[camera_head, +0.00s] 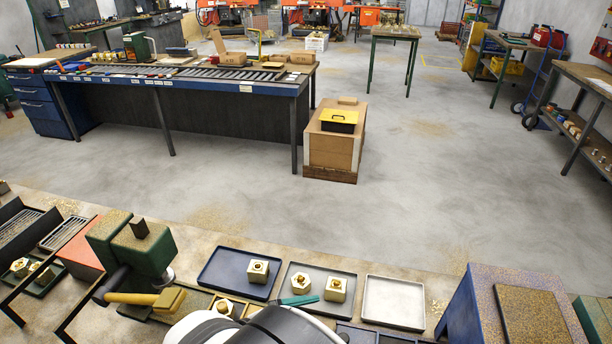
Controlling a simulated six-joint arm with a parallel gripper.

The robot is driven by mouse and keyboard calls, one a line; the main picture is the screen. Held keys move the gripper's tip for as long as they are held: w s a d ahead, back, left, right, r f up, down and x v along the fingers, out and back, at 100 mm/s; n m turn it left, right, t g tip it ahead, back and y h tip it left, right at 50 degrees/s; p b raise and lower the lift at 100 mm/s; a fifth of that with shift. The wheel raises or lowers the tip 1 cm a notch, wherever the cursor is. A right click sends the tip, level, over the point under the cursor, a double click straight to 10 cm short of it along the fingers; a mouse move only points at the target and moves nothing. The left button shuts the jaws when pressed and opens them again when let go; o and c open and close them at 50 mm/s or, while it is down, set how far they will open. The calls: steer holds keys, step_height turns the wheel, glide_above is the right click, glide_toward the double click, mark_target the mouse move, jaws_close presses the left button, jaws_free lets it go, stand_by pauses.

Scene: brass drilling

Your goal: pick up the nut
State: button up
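Several brass nuts are on the near bench. One nut (258,271) sits in the dark blue tray (219,270). Two more, a left nut (302,282) and a right nut (335,289), sit in the grey tray (347,274) to its right. Another nut (223,307) is lower down, close to my white and black arm, which fills the bottom middle. Two nuts (20,267) lie in a dark green tray at the far left.
A green vise-like machine with a yellow handle (132,298) stands left of the trays. A green-handled tool (297,301) lies by the grey tray's front edge. A pale tray (394,302) to the right is empty. A blue block (462,309) stands at the right.

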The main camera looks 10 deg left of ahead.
steer(key=s+a+f+n+t+y, duration=0.2)
steer(key=a+f+n+t+y, duration=0.2)
steer(key=a+n, duration=0.55)
steer(key=n+y, duration=0.5)
steer(key=n, duration=0.1)
glide_toward(222, 306)
steer(key=shift+m+t, duration=0.25)
steer(key=shift+t, duration=0.05)
steer(key=x, duration=0.3)
steer(key=f+x, duration=0.1)
steer(key=x, duration=0.7)
steer(key=shift+s+a+f, duration=0.1)
steer(key=shift+s+f, duration=0.25)
steer(key=shift+f, duration=0.05)
jaws_close()
